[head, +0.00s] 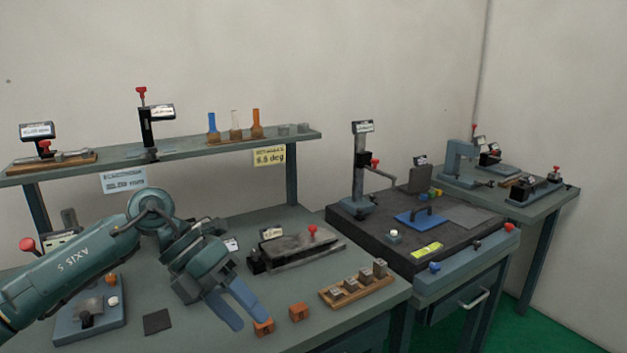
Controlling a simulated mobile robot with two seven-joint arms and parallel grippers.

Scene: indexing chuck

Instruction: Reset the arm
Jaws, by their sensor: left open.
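My left gripper (246,308) shows in the head view with its arm coming in from the left. Its blue-grey fingers are apart and point down over the front of the near bench. An orange block (263,327) sits right by the fingertips; I cannot tell whether they touch it. A second orange block (298,312) stands just to the right, apart from the fingers. My left arm partly hides a fixture plate (70,330) at the left, with a white knob on it. My right gripper is not in view.
A wooden tray of metal blocks (357,285) lies at the bench's right front. A grey vise-like device (298,248) with a red knob stands behind. A raised shelf (200,150) spans the back. A dark surface plate (400,240) holds a stand. A dark square pad (157,321) lies flat.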

